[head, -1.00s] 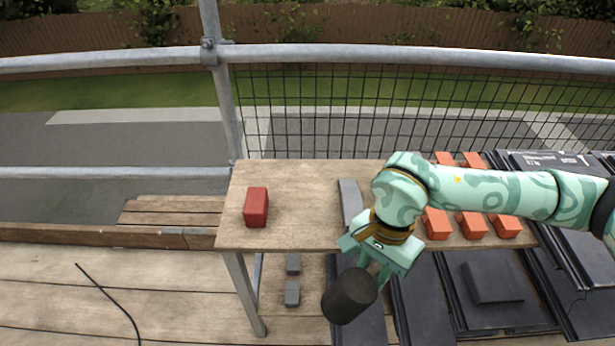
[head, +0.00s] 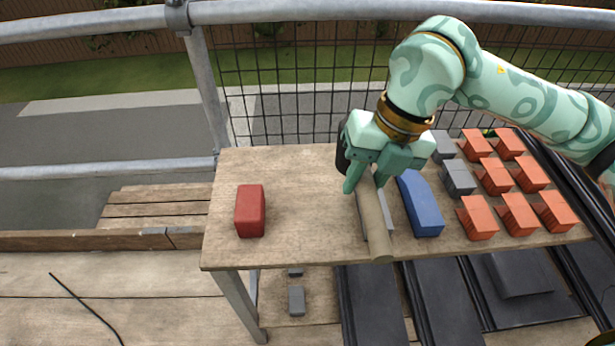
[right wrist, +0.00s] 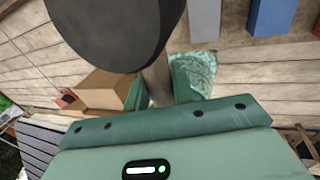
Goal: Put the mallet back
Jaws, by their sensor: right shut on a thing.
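The mallet has a black head (head: 342,150) and a pale wooden handle (head: 374,225). My right gripper (head: 366,182) is shut on the handle close to the head, above the wooden table (head: 305,200). The handle points toward the table's front edge and passes over a flat grey piece (head: 388,218). I cannot tell whether the handle touches it. In the right wrist view the black head (right wrist: 110,30) fills the upper left, and the handle (right wrist: 157,82) lies between the fingers. My left gripper is out of view.
A red block (head: 250,211) stands at the table's left. A blue block (head: 421,205) lies just right of the handle. Several orange pieces (head: 495,177) and grey blocks (head: 458,178) fill the right side. The table is clear between the red block and the mallet. A metal railing (head: 300,12) runs behind.

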